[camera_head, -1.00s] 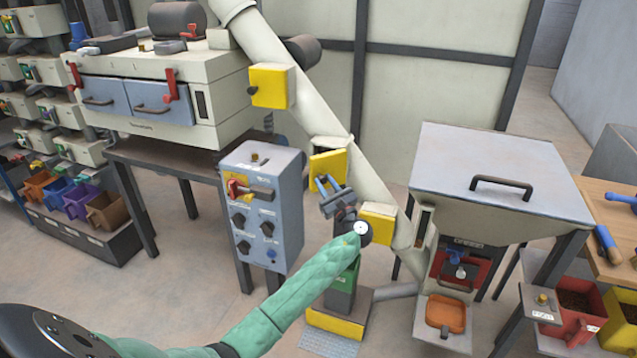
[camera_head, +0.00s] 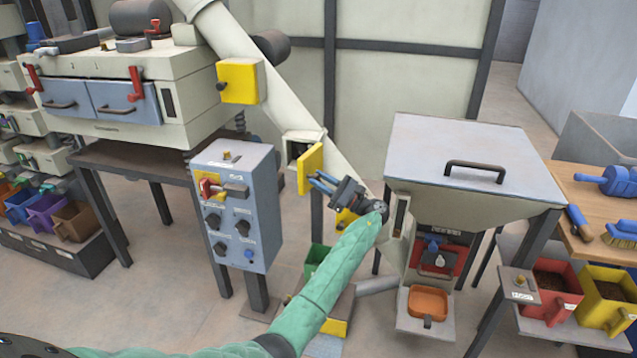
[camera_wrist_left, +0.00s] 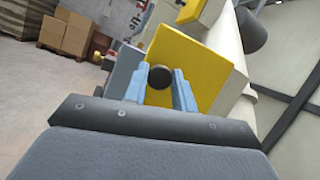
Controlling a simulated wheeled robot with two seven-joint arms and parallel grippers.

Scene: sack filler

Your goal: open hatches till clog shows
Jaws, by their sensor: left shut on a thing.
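My left gripper (camera_head: 314,182) is shut on the dark knob (camera_wrist_left: 159,76) of the middle yellow hatch (camera_head: 311,168). In the left wrist view the knob sits between the two blue fingertips, with the yellow door (camera_wrist_left: 205,70) behind it. The middle hatch stands swung open from the slanted cream pipe (camera_head: 270,75), and a dark opening (camera_head: 297,149) shows beside it. I cannot tell what is inside. The upper yellow hatch (camera_head: 238,80) is shut. The lower yellow hatch (camera_head: 345,220) is mostly hidden behind my gripper and wrist. My right gripper is not in view.
A grey-blue control box (camera_head: 235,205) stands close left of the pipe. A hopper with a grey lid (camera_head: 470,155) stands to the right, with an orange tray (camera_head: 428,302) below. A workbench with a blue scoop (camera_head: 605,180) is at far right.

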